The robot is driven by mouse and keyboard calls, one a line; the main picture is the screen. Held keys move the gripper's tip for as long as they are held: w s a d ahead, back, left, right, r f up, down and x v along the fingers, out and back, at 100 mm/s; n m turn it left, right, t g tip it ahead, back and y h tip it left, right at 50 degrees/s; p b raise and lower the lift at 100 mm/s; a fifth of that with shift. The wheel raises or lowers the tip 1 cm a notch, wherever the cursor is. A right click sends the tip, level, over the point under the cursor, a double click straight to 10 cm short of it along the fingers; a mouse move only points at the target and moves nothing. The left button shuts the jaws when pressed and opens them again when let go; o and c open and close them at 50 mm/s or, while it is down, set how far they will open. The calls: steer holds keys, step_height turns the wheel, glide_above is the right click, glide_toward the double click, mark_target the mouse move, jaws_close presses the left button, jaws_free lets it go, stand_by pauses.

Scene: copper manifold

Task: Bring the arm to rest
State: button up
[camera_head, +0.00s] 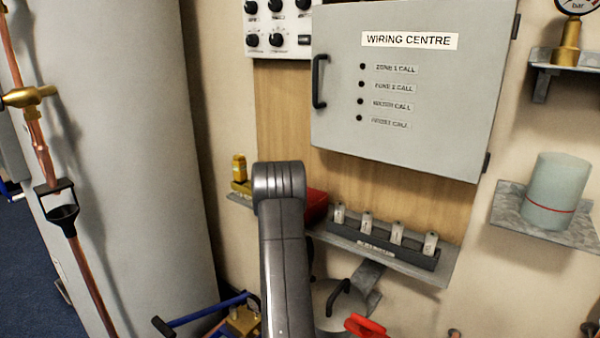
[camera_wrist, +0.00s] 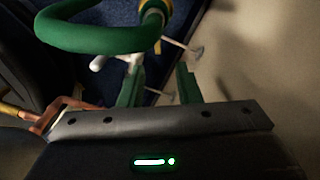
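My arm (camera_head: 283,250) rises from the bottom middle of the head view, with its dark rounded joint at the top in front of the shelf. My gripper is not visible in the head view. In the wrist view my gripper (camera_wrist: 160,82) shows two green fingers standing apart, with nothing seen between them but floor and a thin pale rod further off.
A wiring centre box (camera_head: 410,130) hangs on the wall behind my arm. A shelf (camera_head: 400,262) below carries a rack of several small pale parts. A blue-handled tool (camera_head: 205,312) and a red handle (camera_head: 366,326) are low down. A large grey cylinder (camera_head: 130,150) stands left.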

step_height(320, 180, down, 10)
steer(key=b, duration=0.4)
steer(key=shift+r, duration=0.15)
steer(key=shift+s, duration=0.1)
steer(key=shift+s+a+m, duration=0.1)
steer(key=shift+s+m, duration=0.15)
steer(key=shift+m, duration=0.4)
steer(key=shift+s+a+m, duration=0.1)
steer(key=shift+s+m, duration=0.15)
steer(key=shift+m, duration=0.4)
